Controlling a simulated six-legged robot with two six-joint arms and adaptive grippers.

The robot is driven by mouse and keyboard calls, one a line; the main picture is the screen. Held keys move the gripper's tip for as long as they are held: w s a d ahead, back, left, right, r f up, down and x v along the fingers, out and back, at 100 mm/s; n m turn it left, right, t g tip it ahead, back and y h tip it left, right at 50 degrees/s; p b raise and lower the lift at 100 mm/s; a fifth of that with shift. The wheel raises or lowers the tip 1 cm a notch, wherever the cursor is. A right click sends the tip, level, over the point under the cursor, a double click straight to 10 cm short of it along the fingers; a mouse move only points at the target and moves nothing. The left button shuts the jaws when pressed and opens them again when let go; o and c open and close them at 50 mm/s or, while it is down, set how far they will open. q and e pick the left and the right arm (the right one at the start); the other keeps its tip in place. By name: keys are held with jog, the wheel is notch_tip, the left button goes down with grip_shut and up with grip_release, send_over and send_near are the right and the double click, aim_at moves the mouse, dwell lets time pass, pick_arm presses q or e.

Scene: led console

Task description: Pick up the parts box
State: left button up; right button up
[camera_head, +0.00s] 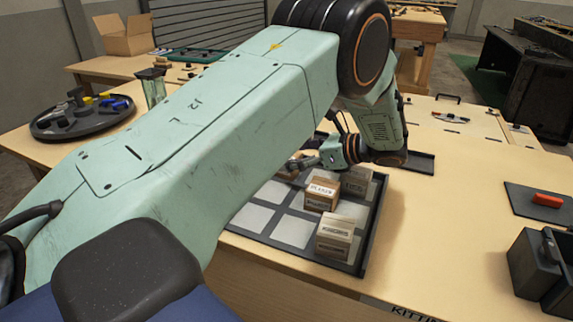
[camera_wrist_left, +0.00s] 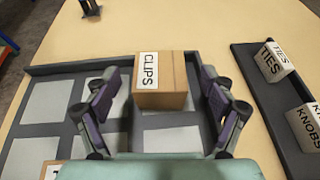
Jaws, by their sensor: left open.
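In the left wrist view a brown cardboard box labelled CLIPS (camera_wrist_left: 172,80) sits on the dark tray (camera_wrist_left: 70,69), close to its far edge. My left gripper (camera_wrist_left: 160,78) is open, with one finger on each side of this box. Gaps show between the fingers and the box. In the head view my left arm crosses over the table and its gripper (camera_head: 302,163) is small and partly hidden at the tray's far side. A brown box (camera_head: 287,173) partly shows beside it. My right gripper is in neither view.
The wrist view shows boxes labelled TIES (camera_wrist_left: 275,65) and KNOBS (camera_wrist_left: 308,127) at right. A dark bin (camera_head: 535,265) stands at the right.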

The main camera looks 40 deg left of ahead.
pick_arm(q)
jog(key=shift+x, duration=0.8)
jog(key=shift+d+r, duration=0.2)
jog(key=shift+d, duration=0.2)
jog(key=shift+c, duration=0.4)
jog(key=shift+a+f, duration=0.2)
jog(key=shift+a, duration=0.1)
jog(key=c, duration=0.5)
jog(key=shift+d+r, duration=0.15)
jog(key=shift+d, duration=0.1)
jog(key=c, duration=0.4)
jog(key=shift+a, duration=0.2)
jog(key=c, duration=0.3)
